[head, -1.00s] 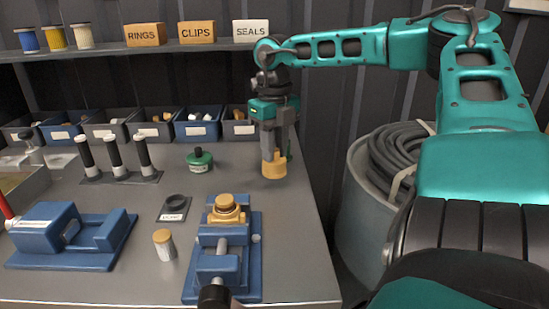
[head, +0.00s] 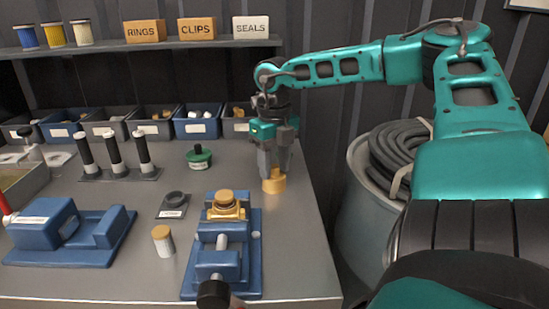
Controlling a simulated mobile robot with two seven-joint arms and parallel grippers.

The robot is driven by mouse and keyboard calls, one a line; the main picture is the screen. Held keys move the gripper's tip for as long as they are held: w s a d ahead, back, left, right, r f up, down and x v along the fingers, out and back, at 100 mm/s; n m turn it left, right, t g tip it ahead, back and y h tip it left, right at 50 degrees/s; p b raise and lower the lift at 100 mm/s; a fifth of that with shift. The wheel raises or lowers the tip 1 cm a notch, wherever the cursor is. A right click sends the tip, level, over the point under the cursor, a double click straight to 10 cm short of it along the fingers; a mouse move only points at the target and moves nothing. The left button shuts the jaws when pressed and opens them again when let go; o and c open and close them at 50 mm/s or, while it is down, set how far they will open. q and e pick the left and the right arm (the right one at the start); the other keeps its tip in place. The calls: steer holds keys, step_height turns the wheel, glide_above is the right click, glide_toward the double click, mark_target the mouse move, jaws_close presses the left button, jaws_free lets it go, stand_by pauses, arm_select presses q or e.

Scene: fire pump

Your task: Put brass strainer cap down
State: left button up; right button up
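The brass strainer cap (head: 274,183) is a short yellow cylinder standing on the bench top near its right edge. My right gripper (head: 274,167) points straight down over it from above. Its two grey fingers are spread with a gap between them, and their tips are at the cap's upper rim. The cap looks upright and rests on the bench. My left gripper is not in view.
A blue vise (head: 222,262) holding a brass fitting (head: 226,207) stands in front. A green-topped jar (head: 199,157), a dark ring on a labelled pad (head: 173,204) and a small capped jar (head: 163,241) stand left. Bins (head: 198,122) line the back. Bench right of the vise is clear.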

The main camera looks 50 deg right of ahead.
mark_target(275, 166)
steer(key=shift+o, duration=0.6)
steer(key=shift+r, duration=0.1)
steer(key=shift+r, duration=0.25)
step_height(275, 166, up, 12)
steer(key=p, duration=0.1)
steer(key=shift+f+p, duration=0.2)
steer(key=shift+p, duration=0.2)
